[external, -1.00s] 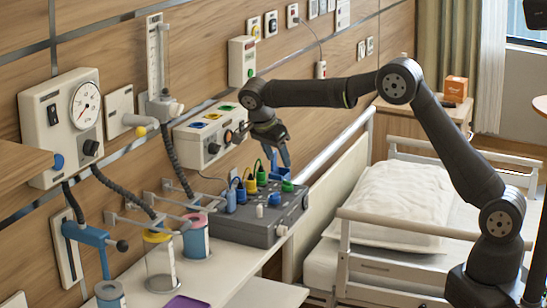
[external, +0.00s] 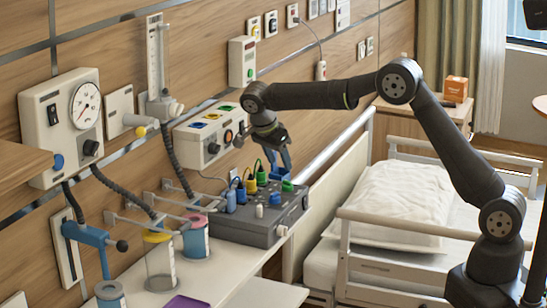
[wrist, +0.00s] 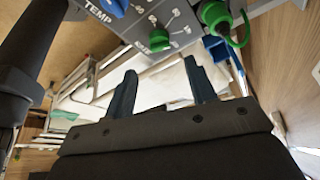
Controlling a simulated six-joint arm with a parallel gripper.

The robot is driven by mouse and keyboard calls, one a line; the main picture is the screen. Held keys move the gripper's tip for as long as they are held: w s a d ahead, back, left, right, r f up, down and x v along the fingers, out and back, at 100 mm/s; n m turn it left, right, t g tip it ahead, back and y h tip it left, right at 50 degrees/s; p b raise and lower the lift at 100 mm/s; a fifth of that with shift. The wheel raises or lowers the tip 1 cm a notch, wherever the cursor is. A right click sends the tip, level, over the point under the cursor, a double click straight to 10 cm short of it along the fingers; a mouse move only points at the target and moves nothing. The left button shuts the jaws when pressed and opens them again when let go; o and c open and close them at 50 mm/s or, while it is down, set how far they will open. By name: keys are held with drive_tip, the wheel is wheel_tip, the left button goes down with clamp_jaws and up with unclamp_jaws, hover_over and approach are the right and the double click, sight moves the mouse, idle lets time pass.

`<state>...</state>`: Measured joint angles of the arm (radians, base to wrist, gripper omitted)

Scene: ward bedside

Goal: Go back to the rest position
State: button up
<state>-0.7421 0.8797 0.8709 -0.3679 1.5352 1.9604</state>
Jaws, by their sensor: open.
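My gripper (external: 284,160) is open and empty, with blue fingers pointing down just above the back right part of the grey connector box (external: 258,232). The wrist view shows both fingers (wrist: 160,90) spread apart with nothing between them. The box carries several coloured plugs, among them a green plug (external: 262,178), a yellow plug (external: 251,184) and a blue plug (external: 231,200). A green knob (wrist: 158,38) and a green plug with a cord (wrist: 218,20) show on the box in the wrist view. My arm reaches across from the right.
A wall panel (external: 195,143) with coloured labels sits close behind my gripper. A bed rail (external: 335,140) and a bed with a pillow (external: 390,205) lie to the right. Jars, including one with a yellow lid (external: 158,238), stand at the front left. Air above the bed is free.

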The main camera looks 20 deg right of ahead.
sight(288, 181)
drive_tip(key=x, duration=0.8)
drive_tip(key=n+t+y, duration=0.1)
drive_tip(key=n, duration=0.3)
drive_tip(key=shift+s+r, duration=0.1)
drive_tip(key=shift+s, duration=0.05)
drive_tip(key=n, duration=0.2)
drive_tip(key=n+t+y, duration=0.1)
drive_tip(key=n, duration=0.1)
drive_tip(key=shift+d+n, duration=0.15)
drive_tip(key=shift+n, duration=0.15)
drive_tip(key=n+y, duration=0.2)
drive_tip(key=n, duration=0.2)
drive_tip(key=shift+d+t, duration=0.1)
drive_tip(key=shift+t, duration=0.3)
drive_tip(key=shift+d+n+y, duration=0.1)
drive_tip(key=shift+n+y, duration=0.7)
drive_tip(key=shift+n, duration=1.4)
